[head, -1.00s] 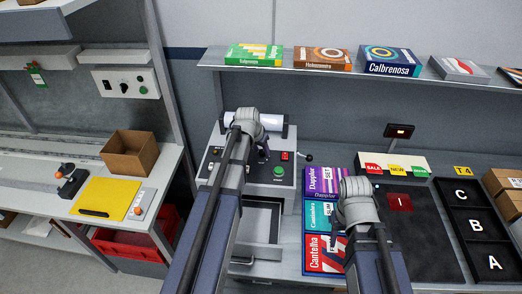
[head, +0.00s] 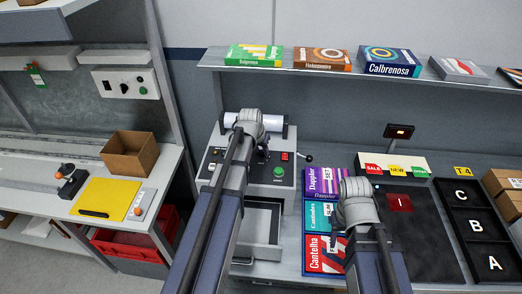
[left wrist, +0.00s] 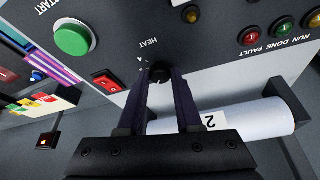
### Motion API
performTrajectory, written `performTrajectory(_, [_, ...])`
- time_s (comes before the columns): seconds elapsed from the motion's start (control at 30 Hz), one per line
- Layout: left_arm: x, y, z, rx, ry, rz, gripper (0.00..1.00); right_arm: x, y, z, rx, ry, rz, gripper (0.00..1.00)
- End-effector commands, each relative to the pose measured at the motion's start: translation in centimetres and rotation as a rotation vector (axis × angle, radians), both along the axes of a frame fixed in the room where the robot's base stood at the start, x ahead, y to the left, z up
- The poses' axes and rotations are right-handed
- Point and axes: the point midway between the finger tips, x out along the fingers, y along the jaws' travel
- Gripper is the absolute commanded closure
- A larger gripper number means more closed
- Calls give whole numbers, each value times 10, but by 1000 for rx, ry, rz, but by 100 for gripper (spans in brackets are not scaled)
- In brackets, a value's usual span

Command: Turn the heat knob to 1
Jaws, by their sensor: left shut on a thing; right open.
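The heat knob (left wrist: 160,71) is a small black knob with a pale mark, under the printed word HEAT on the grey control panel (head: 232,172). In the left wrist view my left gripper (left wrist: 160,80) is shut on it, one dark finger on each side. Small scale marks show beside the knob, but their numbers are too small or hidden to read. In the head view my left gripper (head: 262,156) is at the panel, partly behind my arm, and the knob is hidden. My right gripper (head: 334,238) is open above the boxes, mostly hidden by its own wrist.
A green START button (left wrist: 72,38) and a red rocker switch (left wrist: 106,81) are close to the knob. A white roll (left wrist: 235,122) lies behind the panel, and indicator lamps (left wrist: 281,33) are on it. Flat coloured boxes (head: 318,215) lie right of the machine.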

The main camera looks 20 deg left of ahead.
Motion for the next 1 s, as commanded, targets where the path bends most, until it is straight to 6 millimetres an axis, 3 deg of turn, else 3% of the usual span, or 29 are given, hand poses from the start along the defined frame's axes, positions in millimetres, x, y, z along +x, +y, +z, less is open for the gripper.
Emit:
performTrajectory(0.6, [2, -5, 0, 0, 0, 493, 100, 0, 0, 0, 0, 0, 0, 50])
performTrajectory(1.0, [2, -6, 0, 1, 0, 669, 100, 0, 0, 0, 0, 0, 0, 50])
